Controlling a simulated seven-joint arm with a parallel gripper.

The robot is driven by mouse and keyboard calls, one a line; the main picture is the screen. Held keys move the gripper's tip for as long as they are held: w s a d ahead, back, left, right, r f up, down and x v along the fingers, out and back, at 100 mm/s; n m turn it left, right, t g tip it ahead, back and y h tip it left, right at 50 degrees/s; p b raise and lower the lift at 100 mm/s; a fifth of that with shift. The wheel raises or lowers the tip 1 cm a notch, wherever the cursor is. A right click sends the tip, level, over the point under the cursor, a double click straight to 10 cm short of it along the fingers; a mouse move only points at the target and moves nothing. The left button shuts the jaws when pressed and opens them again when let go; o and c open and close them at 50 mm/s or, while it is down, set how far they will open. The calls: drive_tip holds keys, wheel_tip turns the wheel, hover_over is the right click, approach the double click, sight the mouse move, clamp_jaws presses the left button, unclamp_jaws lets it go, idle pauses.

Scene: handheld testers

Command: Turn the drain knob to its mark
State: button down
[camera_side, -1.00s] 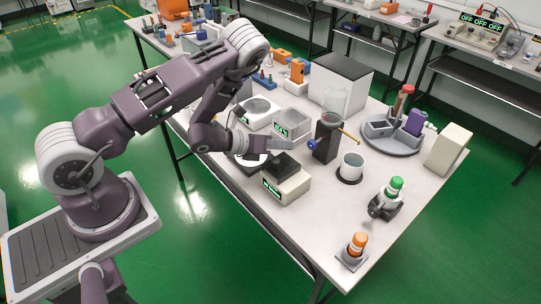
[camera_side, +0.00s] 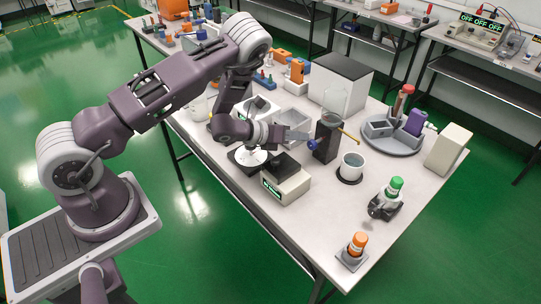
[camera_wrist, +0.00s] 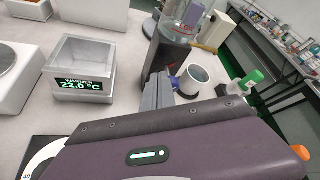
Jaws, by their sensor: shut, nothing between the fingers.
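The drain knob (camera_side: 312,145) is small and blue, on the left side of a dark stand (camera_side: 326,142). A clear glass vessel (camera_side: 336,100) sits on top of the stand, and a yellowish spout sticks out to the right. In the wrist view the blue knob (camera_wrist: 175,82) shows partly, just beyond my fingers. My gripper (camera_side: 304,137) is shut and empty, its fingertips beside the knob on its left. I cannot tell whether they touch it. It also shows in the wrist view (camera_wrist: 160,88). The knob's mark cannot be made out.
A white cup (camera_side: 352,166) stands on a dark pad right of the stand. A dark-topped box (camera_side: 288,182) sits below my gripper. A warmer (camera_wrist: 82,72) reading 22.0 °C stands behind it. A grey round tray (camera_side: 391,140) lies to the right.

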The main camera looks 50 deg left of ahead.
drive_tip(key=shift+d+r, duration=0.35)
drive_tip(key=shift+d, duration=0.15)
drive_tip(key=shift+d, duration=0.1)
drive_tip(key=shift+d+r, duration=0.2)
drive_tip(key=shift+d, duration=0.2)
drive_tip(key=shift+d, duration=0.1)
idle(0.4)
drive_tip(key=shift+s+r, duration=0.2)
drive_tip(key=shift+s, duration=1.3)
drive_tip(key=shift+s+r, duration=0.2)
drive_tip(key=shift+s, duration=1.3)
